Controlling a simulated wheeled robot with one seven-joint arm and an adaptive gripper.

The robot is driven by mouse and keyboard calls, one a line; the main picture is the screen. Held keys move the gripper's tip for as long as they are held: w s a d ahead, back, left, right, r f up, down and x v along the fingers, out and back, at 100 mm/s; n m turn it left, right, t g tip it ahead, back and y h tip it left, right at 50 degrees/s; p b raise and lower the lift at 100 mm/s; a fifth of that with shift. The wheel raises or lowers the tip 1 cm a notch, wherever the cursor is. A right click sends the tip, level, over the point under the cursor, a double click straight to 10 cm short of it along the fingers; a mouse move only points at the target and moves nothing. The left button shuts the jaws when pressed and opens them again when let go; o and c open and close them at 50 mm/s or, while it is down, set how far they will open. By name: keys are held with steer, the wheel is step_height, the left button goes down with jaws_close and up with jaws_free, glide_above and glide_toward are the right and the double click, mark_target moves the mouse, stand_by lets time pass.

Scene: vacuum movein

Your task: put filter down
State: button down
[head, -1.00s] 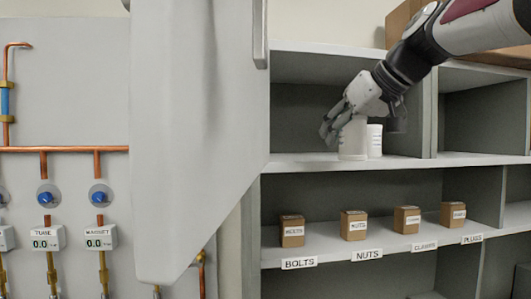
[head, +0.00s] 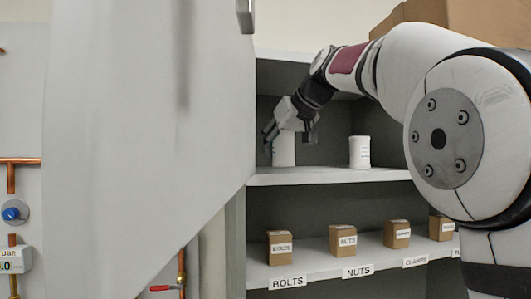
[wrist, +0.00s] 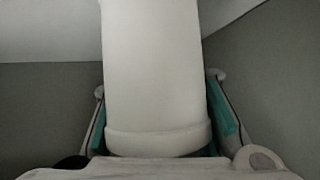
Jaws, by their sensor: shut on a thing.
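The filter appears to be a plain white cylinder (head: 284,152) in my gripper (head: 283,140), at the left part of the upper shelf compartment. In the wrist view the white cylinder (wrist: 155,75) fills the space between the two teal-padded fingers of my gripper (wrist: 160,120), which are shut on it. The cylinder looks upright. Its base is at or just above the shelf board (head: 325,175); I cannot tell whether it touches. A second white cylinder (head: 360,152) with a small label stands on the same board to the right, apart from the held one.
A large grey panel (head: 150,120) with a handle stands close on the left. The lower shelf holds several cardboard boxes (head: 343,240) above labels such as BOLTS and NUTS. Copper pipes (head: 12,175) are at the far left. The shelf between the two cylinders is clear.

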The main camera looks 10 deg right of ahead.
steer(key=shift+w+a+f, duration=0.1)
steer(key=shift+w+a, duration=0.1)
steer(key=shift+w, duration=0.25)
steer(key=shift+w+a+f, duration=0.1)
steer(key=shift+w+a, duration=0.05)
steer(key=shift+w, duration=0.3)
steer(key=shift+s+d+f, duration=0.1)
steer(key=shift+s, duration=0.1)
steer(key=shift+f, duration=0.2)
steer(key=c, duration=1.1)
jaws_free()
steer(key=shift+o, duration=0.2)
steer(key=shift+r, duration=0.15)
steer(key=p+v, duration=0.2)
steer(key=v, duration=1)
